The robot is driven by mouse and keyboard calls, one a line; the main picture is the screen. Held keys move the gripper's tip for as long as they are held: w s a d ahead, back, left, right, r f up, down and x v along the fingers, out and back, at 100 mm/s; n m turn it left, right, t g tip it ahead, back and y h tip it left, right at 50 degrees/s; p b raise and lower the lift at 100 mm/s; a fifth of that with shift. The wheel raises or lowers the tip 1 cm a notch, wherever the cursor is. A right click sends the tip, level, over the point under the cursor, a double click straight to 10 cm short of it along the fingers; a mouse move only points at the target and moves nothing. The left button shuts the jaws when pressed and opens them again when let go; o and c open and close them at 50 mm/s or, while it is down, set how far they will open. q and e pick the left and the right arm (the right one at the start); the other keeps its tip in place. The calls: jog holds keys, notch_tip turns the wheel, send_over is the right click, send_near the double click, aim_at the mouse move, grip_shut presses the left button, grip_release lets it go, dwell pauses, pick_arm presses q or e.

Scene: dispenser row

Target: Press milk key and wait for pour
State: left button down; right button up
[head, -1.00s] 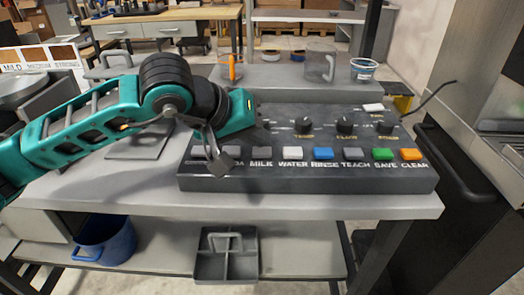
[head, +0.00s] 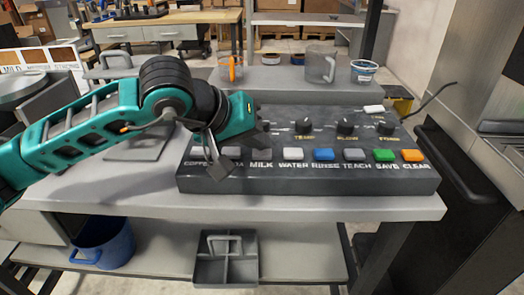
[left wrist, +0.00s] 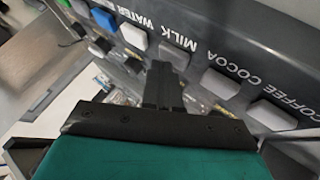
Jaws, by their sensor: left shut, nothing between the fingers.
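The dark key panel (head: 310,178) lies on the grey bench with a row of labelled keys. The grey milk key (head: 261,154) is third from the left, between the cocoa and white water (head: 292,154) keys. My left gripper (head: 221,168) is shut and empty, hanging over the cocoa end of the row, partly hiding the cocoa key. In the left wrist view my shut fingers (left wrist: 161,82) overlap the near edge of the milk key (left wrist: 173,55); I cannot tell whether they touch it. The cocoa key (left wrist: 220,83) is beside them, right. My right gripper is out of view.
A clear mug (head: 320,66), a small blue-and-white cup (head: 364,70) and an orange-handled item (head: 233,68) stand behind the panel. Knobs (head: 345,126) rise behind the keys. A blue bin (head: 103,243) and grey divided tray (head: 226,262) are on the lower shelf.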

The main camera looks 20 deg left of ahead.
aim_at(257, 153)
pick_arm(q)
jog(key=shift+f, duration=0.25)
jog(key=shift+r, duration=0.1)
dwell(0.3)
jog(key=shift+r, duration=0.85)
jog(key=shift+r, duration=0.1)
jog(key=shift+r+p, duration=1.5)
jog(key=shift+r, duration=0.95)
jog(key=shift+f, duration=0.1)
